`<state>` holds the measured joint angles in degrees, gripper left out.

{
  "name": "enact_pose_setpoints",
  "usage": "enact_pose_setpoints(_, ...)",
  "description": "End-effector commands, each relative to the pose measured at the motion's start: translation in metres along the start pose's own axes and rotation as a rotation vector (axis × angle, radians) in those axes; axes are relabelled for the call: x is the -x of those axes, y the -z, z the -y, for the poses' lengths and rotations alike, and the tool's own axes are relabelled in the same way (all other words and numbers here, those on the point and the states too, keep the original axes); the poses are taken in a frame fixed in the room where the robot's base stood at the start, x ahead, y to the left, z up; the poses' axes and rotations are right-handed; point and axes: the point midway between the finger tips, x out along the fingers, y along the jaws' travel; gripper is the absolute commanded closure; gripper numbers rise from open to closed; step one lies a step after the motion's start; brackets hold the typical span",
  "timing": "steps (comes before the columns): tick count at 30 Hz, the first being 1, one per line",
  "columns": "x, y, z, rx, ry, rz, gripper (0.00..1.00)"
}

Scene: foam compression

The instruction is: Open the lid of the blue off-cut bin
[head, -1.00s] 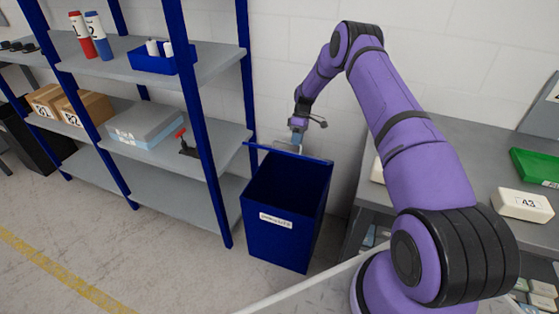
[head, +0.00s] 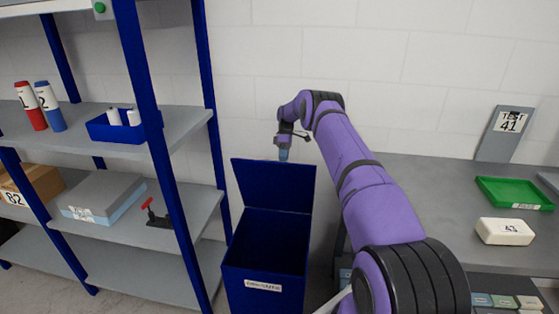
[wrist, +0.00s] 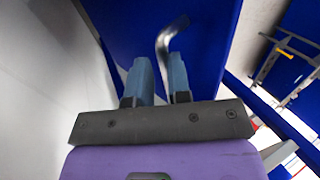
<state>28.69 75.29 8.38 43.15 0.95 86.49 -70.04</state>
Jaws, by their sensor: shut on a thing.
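The blue off-cut bin (head: 263,284) stands on the floor with a white label on its front. Its blue lid (head: 256,187) is raised at the back, roughly upright, and the bin's mouth is open and dark. My gripper (head: 283,155) is at the lid's top edge, its tips partly hidden behind it. In the wrist view, my gripper's two blue-grey fingers (wrist: 160,75) are shut on a bent metal handle (wrist: 164,42) against the blue lid panel (wrist: 125,30). The exact grip point is hidden between the fingers.
A blue-framed shelf rack (head: 180,205) stands close on the bin's left. A grey workbench (head: 425,200) with a green tray (head: 514,193) and a pale block (head: 504,231) is on the right. The white wall (head: 260,80) is close behind my gripper.

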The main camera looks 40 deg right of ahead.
Motion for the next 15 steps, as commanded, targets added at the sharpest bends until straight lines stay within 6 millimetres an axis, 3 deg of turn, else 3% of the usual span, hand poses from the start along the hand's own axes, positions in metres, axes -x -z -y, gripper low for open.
enact_pose_setpoints(1, -0.0219, -0.0065, -0.0058, -0.007, 0.014, 0.011, 1.0)
enact_pose_setpoints(11, -0.0217, -0.0068, -0.0061, -0.005, 0.015, 0.013, 1.0)
enact_pose_setpoints(12, -0.0218, -0.0068, -0.0061, -0.005, 0.015, 0.013, 0.8)
enact_pose_setpoints(14, -0.0214, -0.0066, -0.0061, -0.005, 0.014, 0.013, 0.64)
enact_pose_setpoints(15, -0.0212, -0.0066, -0.0061, -0.005, 0.013, 0.013, 0.51)
